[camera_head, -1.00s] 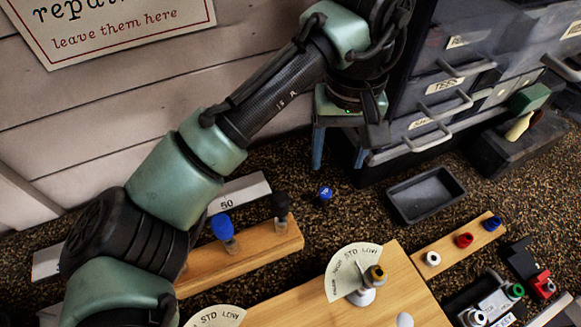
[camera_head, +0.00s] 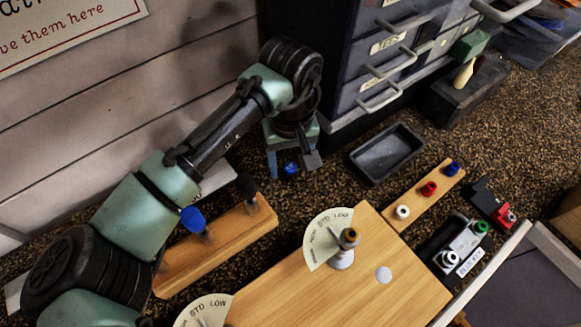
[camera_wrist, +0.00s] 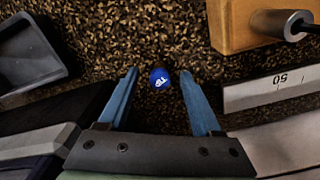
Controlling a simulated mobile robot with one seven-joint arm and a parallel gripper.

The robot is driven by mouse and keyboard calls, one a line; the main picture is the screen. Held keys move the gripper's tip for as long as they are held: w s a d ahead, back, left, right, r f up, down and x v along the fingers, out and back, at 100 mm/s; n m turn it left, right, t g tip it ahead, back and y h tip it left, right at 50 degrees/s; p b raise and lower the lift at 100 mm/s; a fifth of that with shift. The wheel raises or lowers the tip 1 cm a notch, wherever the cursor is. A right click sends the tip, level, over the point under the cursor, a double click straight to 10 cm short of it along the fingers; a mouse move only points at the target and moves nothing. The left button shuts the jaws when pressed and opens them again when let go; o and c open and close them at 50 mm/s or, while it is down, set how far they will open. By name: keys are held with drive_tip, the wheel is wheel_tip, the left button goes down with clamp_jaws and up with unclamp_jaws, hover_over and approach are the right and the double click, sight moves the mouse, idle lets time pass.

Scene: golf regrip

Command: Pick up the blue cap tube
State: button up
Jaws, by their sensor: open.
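A round blue cap (camera_wrist: 160,78) with white marking shows from above in the wrist view, on the dark speckled surface. The tube body under it is hidden. In the head view this blue cap (camera_head: 290,169) is just below my gripper (camera_head: 291,152), partly behind its fingers. In the wrist view my gripper (camera_wrist: 158,72) is open, with its two blue fingers on either side of the cap and gaps at both sides. I cannot tell the fingertips' height against the cap. Another blue-topped piece (camera_head: 193,220) stands in a wooden rack (camera_head: 225,240) at the left.
A black tray (camera_head: 387,153) lies right of my gripper, by the dark drawer cabinet (camera_head: 390,60). A wooden board (camera_head: 350,285) with a dial is in front. A strip (camera_head: 425,195) holds white, red and blue pieces.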

drive_tip(key=shift+f, duration=0.7)
clamp_jaws()
